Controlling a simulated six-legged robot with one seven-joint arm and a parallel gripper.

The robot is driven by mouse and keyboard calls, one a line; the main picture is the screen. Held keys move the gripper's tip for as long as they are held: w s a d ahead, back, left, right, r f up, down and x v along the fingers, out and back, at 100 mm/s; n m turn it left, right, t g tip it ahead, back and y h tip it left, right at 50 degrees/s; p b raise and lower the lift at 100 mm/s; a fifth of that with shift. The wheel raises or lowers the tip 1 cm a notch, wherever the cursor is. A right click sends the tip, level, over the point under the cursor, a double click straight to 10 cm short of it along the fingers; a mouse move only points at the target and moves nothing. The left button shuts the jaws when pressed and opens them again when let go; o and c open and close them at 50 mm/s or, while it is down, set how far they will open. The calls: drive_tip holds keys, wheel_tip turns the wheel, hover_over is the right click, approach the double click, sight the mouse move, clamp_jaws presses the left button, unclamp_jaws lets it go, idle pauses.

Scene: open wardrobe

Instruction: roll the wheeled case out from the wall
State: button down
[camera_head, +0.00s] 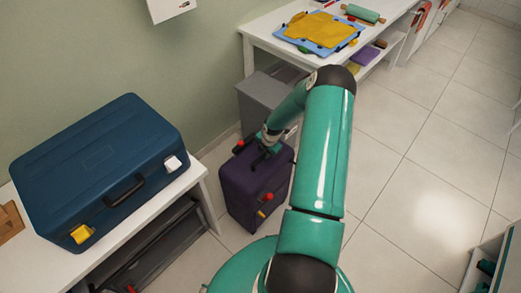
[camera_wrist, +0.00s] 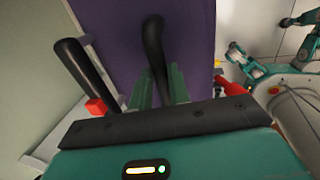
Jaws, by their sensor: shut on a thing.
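The purple wheeled case (camera_head: 250,195) stands upright on the tiled floor by the green wall, between two white benches. My gripper (camera_head: 265,150) is over the top of the case. In the wrist view my gripper (camera_wrist: 161,84) is shut on the black curved handle (camera_wrist: 154,40) on the purple top (camera_wrist: 195,40). A thick black bar with a red block (camera_wrist: 97,107) shows left of the fingers there. Red and yellow parts (camera_head: 265,202) show on the case's right side. The case's wheels cannot be made out.
A grey bin (camera_head: 262,98) stands close behind the case. A blue toolbox (camera_head: 95,165) sits on the white bench at left, whose leg (camera_head: 208,203) is near the case. Another bench (camera_head: 262,37) holds a yellow cloth. Open tiled floor (camera_head: 410,185) lies to the right.

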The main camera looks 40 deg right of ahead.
sight(270, 165)
drive_tip(key=shift+s+d, duration=0.15)
drive_tip(key=shift+s, duration=1.35)
drive_tip(key=shift+s, duration=0.1)
drive_tip(key=c, duration=1.3)
unclamp_jaws()
drive_tip(key=shift+s, duration=0.1)
drive_tip(key=shift+d+r, duration=0.1)
drive_tip(key=shift+r, duration=0.1)
drive_tip(key=r, duration=0.4)
drive_tip(key=s+r, duration=0.1)
drive_tip(key=r, duration=0.3)
drive_tip(key=s+r, duration=0.1)
drive_tip(key=r, duration=0.4)
drive_tip(key=shift+s+d, duration=0.1)
drive_tip(key=shift+s, duration=0.05)
drive_tip(key=shift+r, duration=0.1)
